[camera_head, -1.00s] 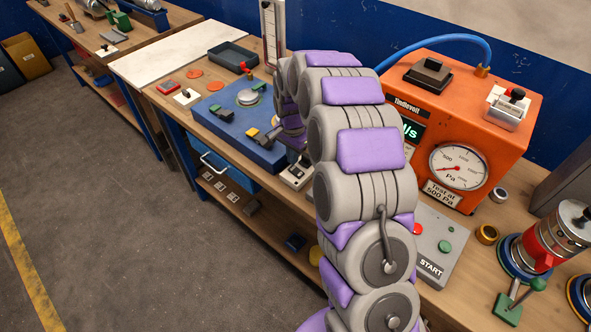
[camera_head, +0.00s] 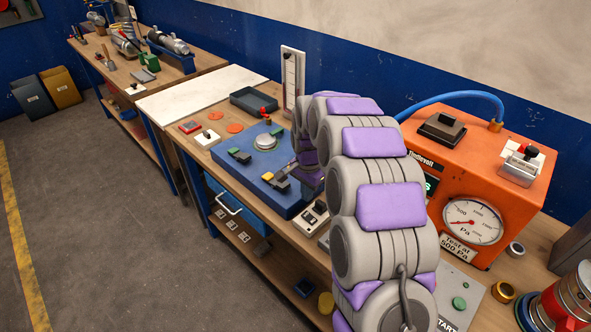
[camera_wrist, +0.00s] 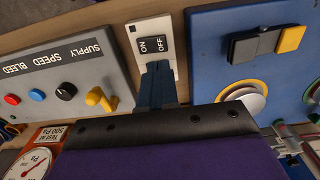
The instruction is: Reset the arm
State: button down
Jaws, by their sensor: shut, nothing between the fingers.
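My arm (camera_head: 380,206), grey with purple pads, curves from the bottom of the head view over the bench towards the blue fixture. My gripper (camera_wrist: 159,68) shows in the wrist view as dark blue fingers held together, with nothing between them. Its tips appear right at the lower edge of the white ON/OFF switch (camera_wrist: 152,46); I cannot tell whether they touch it. In the head view the gripper is mostly hidden behind the arm's far links. The switch also shows in the head view (camera_head: 311,218), just left of the arm.
The blue fixture (camera_head: 235,160) lies left of the arm. The orange gauge box (camera_head: 500,190) stands close on the right. A grey control panel (camera_wrist: 50,75) with a yellow lever (camera_wrist: 101,99) is beside the switch. A clear tube stand (camera_head: 291,82) rises behind. The floor is free at left.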

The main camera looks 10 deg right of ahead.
jog(key=s+r+n+g, duration=0.1)
jog(key=s+r+n, duration=0.4)
jog(key=s, duration=1)
jog(key=s+r+n, duration=0.3)
jog(key=s+r, duration=0.4)
jog(key=s, duration=0.8)
jog(key=s+n, duration=0.2)
jog(key=s, duration=1)
jog(key=shift+f+n+g, duration=0.3)
jog(key=shift+f+g, duration=0.05)
jog(key=shift+g, duration=0.05)
